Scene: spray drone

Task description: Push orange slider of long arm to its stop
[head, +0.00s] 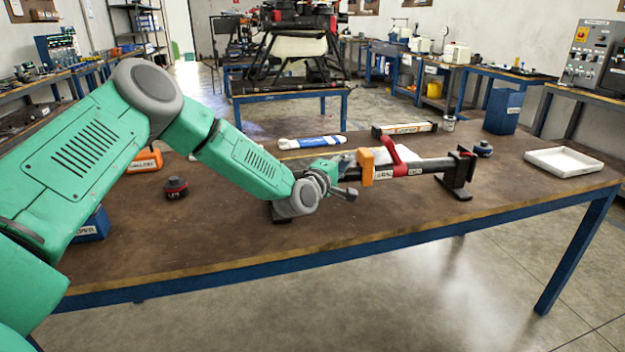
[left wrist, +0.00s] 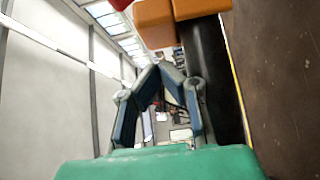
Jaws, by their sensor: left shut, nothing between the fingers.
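The long arm (head: 428,166) is a black tube with white labels, lying level across dark end supports on the table. Its orange slider (head: 365,166) sits around the tube, to the left of a red lever-like part (head: 392,151). In the left wrist view the orange slider (left wrist: 155,22) shows at the top, beside the black tube (left wrist: 205,75). My left gripper (head: 350,192) is shut and empty, just left of and below the slider in the head view. Its fingers (left wrist: 163,68) meet at the tips in the left wrist view. I cannot tell whether it touches the slider. My right gripper is not in view.
A white tray (head: 565,161) and a blue bin (head: 502,113) stand at the table's right. A dark round knob-like object (head: 175,187) and an orange object (head: 146,160) stand at left. A blue-and-white piece (head: 312,141) lies behind. The front right of the table is clear.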

